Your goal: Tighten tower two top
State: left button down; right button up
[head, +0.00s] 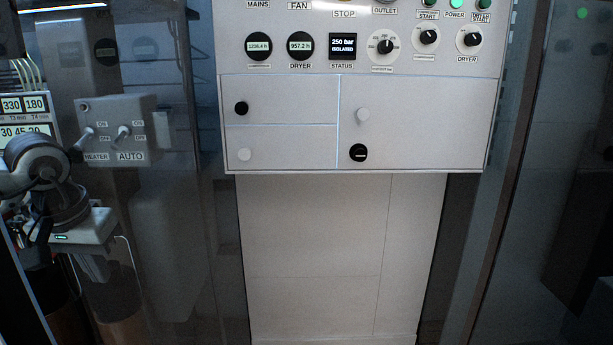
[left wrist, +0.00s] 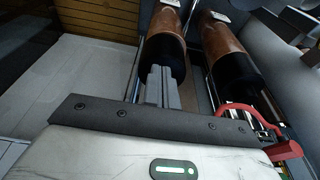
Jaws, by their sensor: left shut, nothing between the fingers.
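Two copper-brown cylinders with black end bands show in the left wrist view, a nearer one (left wrist: 167,30) and one to its right (left wrist: 222,38). No label tells which is tower two. In the head view, brown cylinder parts (head: 122,330) show at the bottom left, below my left gripper (head: 97,272). My left gripper points down, and its fingers also show in the left wrist view (left wrist: 160,84), closed together and empty. They overlap the black band of the nearer cylinder in that picture; I cannot tell whether they touch it. My right gripper is not in view.
A grey switch box (head: 120,135) marked HEATER and AUTO stands above the left hand. A white control panel (head: 290,95) with gauges and knobs fills the centre. Pale floor (left wrist: 75,85) lies open at left.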

pick_arm(q)
jog(key=shift+f, duration=0.35)
jog(key=shift+w+a, duration=0.1)
jog(key=shift+w, duration=0.15)
dwell(0.4)
